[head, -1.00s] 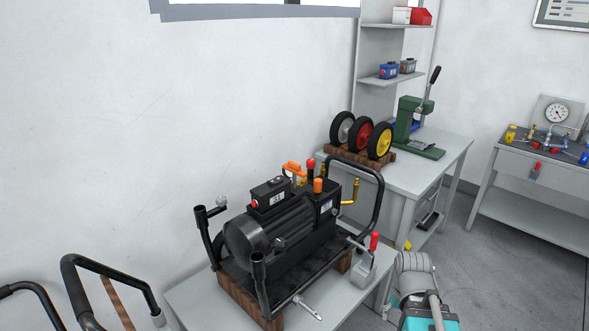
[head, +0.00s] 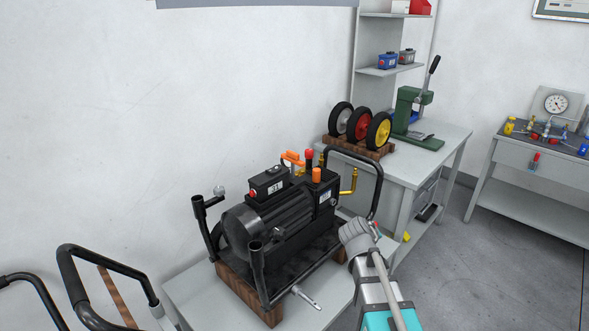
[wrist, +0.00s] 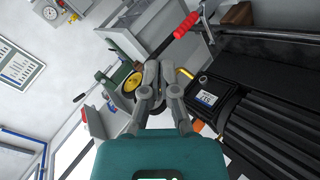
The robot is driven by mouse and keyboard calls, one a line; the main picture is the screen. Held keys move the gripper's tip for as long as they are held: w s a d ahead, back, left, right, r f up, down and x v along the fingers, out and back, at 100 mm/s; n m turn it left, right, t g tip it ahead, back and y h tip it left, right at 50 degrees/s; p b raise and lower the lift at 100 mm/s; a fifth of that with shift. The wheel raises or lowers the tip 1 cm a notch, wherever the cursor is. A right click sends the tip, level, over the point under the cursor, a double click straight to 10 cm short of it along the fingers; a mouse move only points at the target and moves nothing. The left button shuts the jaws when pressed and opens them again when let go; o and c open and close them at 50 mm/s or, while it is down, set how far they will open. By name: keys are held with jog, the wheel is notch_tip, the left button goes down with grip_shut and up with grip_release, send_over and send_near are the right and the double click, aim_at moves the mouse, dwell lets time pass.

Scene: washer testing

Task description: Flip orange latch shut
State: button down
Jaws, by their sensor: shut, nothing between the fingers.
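The orange latch (head: 291,158) stands at the back of the black motor-and-pump unit (head: 275,215), beside a red knob (head: 309,155) and an orange cap (head: 316,175). It shows small in the head view, and I cannot tell its exact angle. In the head view my arm is at the unit's right front side, apart from the latch, and hides the fingers.
The unit rests on wooden blocks (head: 270,312) on a grey table (head: 190,290), inside black tube handles (head: 372,170). A red-handled lever (wrist: 186,25) is close ahead in the wrist view. Wheels (head: 358,127) and a green press (head: 408,110) stand on the bench behind.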

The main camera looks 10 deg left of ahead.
jog(key=w+a+r+n+t+y+b, duration=0.1)
jog(key=w+a+r+n+t, duration=0.25)
jog(key=a, duration=0.25)
jog(key=w+a+r+n+t+y, duration=0.1)
jog(key=w+a+r+n+t, duration=0.15)
jog(key=w+a, duration=0.35)
jog(key=a+r+n+t+y+b, duration=0.1)
jog(key=a+n+y, duration=0.6)
jog(key=a, duration=1)
notch_tip(320, 180, up, 2)
jog(key=shift+a+r+n+t, duration=0.2)
jog(key=shift+a+n+t, duration=0.2)
jog(key=shift+n+t, duration=0.55)
send_near(294, 162)
jog(key=w+a, duration=0.3)
jog(key=shift+w+a+r, duration=0.1)
jog(key=shift+a+r, duration=0.05)
jog(key=shift+a, duration=0.05)
jog(key=shift+w+d, duration=0.55)
jog(key=shift+w, duration=0.3)
jog(key=shift+w+d, duration=0.65)
jog(key=shift+w, duration=0.1)
jog(key=shift+a, duration=0.15)
